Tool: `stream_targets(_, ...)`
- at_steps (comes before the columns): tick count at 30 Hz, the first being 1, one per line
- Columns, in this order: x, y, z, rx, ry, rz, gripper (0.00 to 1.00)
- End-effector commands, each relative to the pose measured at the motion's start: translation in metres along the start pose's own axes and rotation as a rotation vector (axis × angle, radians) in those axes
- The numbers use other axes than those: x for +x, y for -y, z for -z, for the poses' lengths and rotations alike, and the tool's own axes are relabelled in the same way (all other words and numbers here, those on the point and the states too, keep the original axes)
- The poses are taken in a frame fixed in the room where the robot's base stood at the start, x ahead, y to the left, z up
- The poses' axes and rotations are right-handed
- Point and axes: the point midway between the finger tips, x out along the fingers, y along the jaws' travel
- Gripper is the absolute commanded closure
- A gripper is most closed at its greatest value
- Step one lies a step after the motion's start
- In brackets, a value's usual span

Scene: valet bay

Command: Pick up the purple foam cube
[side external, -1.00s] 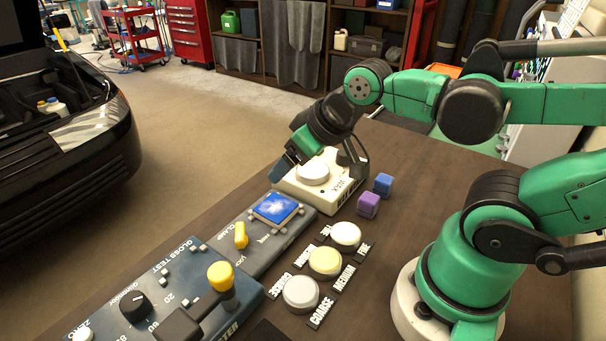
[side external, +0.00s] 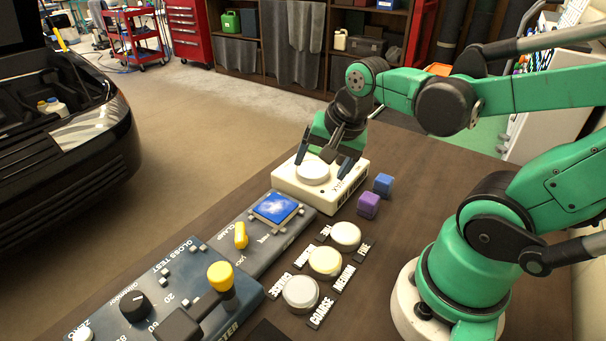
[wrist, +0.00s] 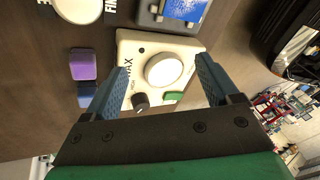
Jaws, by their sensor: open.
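The purple foam cube (side external: 368,204) sits on the dark table, just right of the cream box marked WAX (side external: 290,187). In the wrist view the purple cube (wrist: 83,64) lies left of my left finger, outside the jaws. My gripper (side external: 325,170) is open and points down over the cream box, left of and above the purple cube. In the wrist view my gripper's two blue fingers (wrist: 163,80) spread on either side of the box's round white knob (wrist: 165,70). Nothing is held.
A blue cube (side external: 383,184) sits close behind the purple one. Several round pads, one of them yellowish (side external: 325,262), lie in front with labels. A grey panel with a blue screen (side external: 275,207) stands left. Bare table lies right of the cubes.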

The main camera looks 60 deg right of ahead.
Motion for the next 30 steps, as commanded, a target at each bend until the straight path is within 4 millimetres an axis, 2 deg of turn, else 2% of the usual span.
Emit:
stream_targets(3, 0.008, -0.024, 0.014, 0.502, 0.013, -0.108, 0.18)
stream_targets(9, 0.017, -0.065, 0.026, 1.324, -0.037, -0.292, 0.18)
stream_targets(12, 0.02, -0.08, 0.029, 1.634, -0.083, -0.364, 0.18)
stream_targets(15, 0.021, -0.091, 0.029, 1.844, -0.125, -0.413, 0.18)
stream_targets(20, 0.022, -0.097, 0.029, 1.983, -0.157, -0.446, 0.18)
stream_targets(30, 0.047, -0.105, 0.023, 1.988, -0.16, -0.445, 0.18)
